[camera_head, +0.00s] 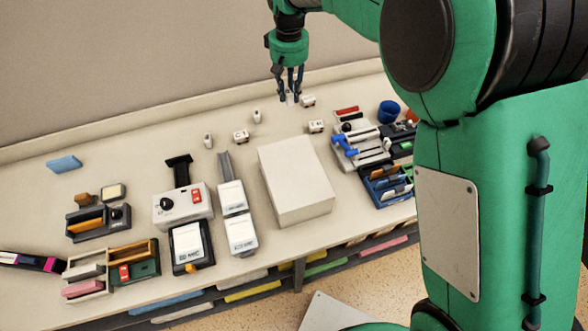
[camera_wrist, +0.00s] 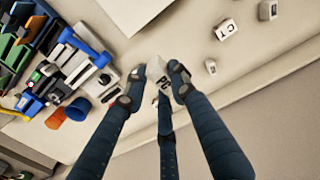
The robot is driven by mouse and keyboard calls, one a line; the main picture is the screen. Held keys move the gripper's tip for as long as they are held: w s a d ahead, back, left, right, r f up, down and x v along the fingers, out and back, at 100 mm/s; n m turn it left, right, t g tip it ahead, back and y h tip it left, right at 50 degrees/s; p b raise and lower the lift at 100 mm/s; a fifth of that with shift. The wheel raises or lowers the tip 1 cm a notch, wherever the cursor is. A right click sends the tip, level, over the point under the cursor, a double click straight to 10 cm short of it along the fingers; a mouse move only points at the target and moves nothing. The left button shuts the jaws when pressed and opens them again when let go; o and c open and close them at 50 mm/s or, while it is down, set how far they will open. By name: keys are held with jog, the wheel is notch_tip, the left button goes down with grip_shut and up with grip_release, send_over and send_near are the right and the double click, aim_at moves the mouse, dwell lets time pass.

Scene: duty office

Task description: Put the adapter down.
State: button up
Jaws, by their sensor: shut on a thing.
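My gripper (camera_wrist: 160,80) is shut on a small white adapter (camera_wrist: 164,72) with dark lettering, held between the fingertips in the wrist view. In the head view my gripper (camera_head: 290,99) points down over the back of the table, and the adapter is mostly hidden by the fingers. I cannot tell whether it touches the tabletop. Similar small white blocks stand close by on the right, one at the back (camera_head: 308,100) and one nearer (camera_head: 316,126). Another lettered block (camera_head: 240,136) stands to the left; it also shows in the wrist view (camera_wrist: 227,30).
Two small upright white pieces (camera_head: 257,116) (camera_head: 208,140) stand left of my gripper. A large white box (camera_head: 295,180) lies in front. A grey rack with a blue tool (camera_head: 345,146) and a blue cup (camera_head: 388,111) are at right. Bare tabletop lies around the back edge.

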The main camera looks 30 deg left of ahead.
jog(key=s+d+m+p, duration=0.1)
jog(key=s+d+p, duration=0.5)
jog(key=s+d, duration=0.5)
jog(key=s+d+p, duration=0.6)
jog(key=s+d, duration=0.2)
jog(key=s, duration=0.7)
jog(key=shift+w+f, duration=0.2)
jog(key=shift+f, duration=2.25)
jog(key=p, duration=0.1)
send_over(290, 164)
jog(key=shift+f, duration=0.75)
jog(key=shift+f, duration=0.1)
jog(key=shift+f+p, duration=0.35)
jog(key=shift+f, duration=1.3)
jog(key=shift+f, duration=0.15)
